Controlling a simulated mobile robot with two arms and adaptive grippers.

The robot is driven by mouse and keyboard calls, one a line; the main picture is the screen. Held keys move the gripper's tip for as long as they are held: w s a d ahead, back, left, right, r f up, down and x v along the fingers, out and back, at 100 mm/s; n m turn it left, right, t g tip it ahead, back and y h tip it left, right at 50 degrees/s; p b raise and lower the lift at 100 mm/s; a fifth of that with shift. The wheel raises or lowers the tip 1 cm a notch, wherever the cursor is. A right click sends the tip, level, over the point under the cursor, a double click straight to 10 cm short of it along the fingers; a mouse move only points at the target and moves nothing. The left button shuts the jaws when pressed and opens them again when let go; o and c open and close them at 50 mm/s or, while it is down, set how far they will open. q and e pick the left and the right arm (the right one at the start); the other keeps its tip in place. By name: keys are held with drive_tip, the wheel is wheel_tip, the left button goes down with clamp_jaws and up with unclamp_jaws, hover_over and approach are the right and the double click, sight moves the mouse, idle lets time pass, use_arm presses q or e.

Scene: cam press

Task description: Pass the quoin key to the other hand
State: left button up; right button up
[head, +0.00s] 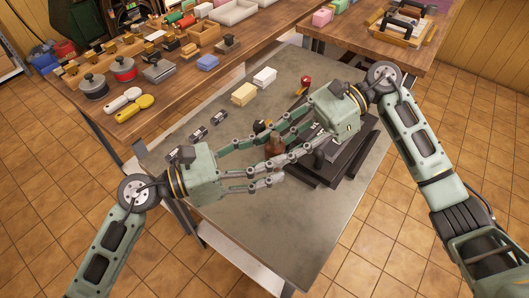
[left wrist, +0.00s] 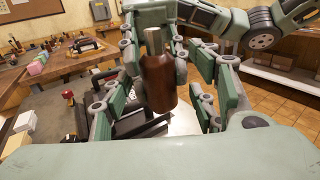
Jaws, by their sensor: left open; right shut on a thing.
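The quoin key shows as a brown, rounded handle (head: 276,145) between my two hands in the head view. It also stands upright and large in the left wrist view (left wrist: 159,82). My right gripper (head: 284,143) is shut on it and holds it above the grey table. My left gripper (head: 272,158) is open, its fingers reaching toward the key from the left. In the left wrist view the key's handle lies between the spread left fingers, with the right gripper (left wrist: 152,28) behind and above. Contact with the left fingers cannot be told. The key's far end is hidden.
A dark press-like frame (head: 345,158) lies on the grey table (head: 260,225) below my right gripper. Yellow (head: 243,94) and white (head: 265,77) blocks and small dark pieces (head: 199,134) lie toward the back. The wooden bench (head: 170,100) behind is crowded. The table's front is clear.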

use_arm(q)
drive_tip(key=shift+d, duration=0.15)
drive_tip(key=c, duration=1.3)
use_arm(e)
drive_tip(key=o, duration=1.3)
drive_tip(key=shift+d, duration=0.1)
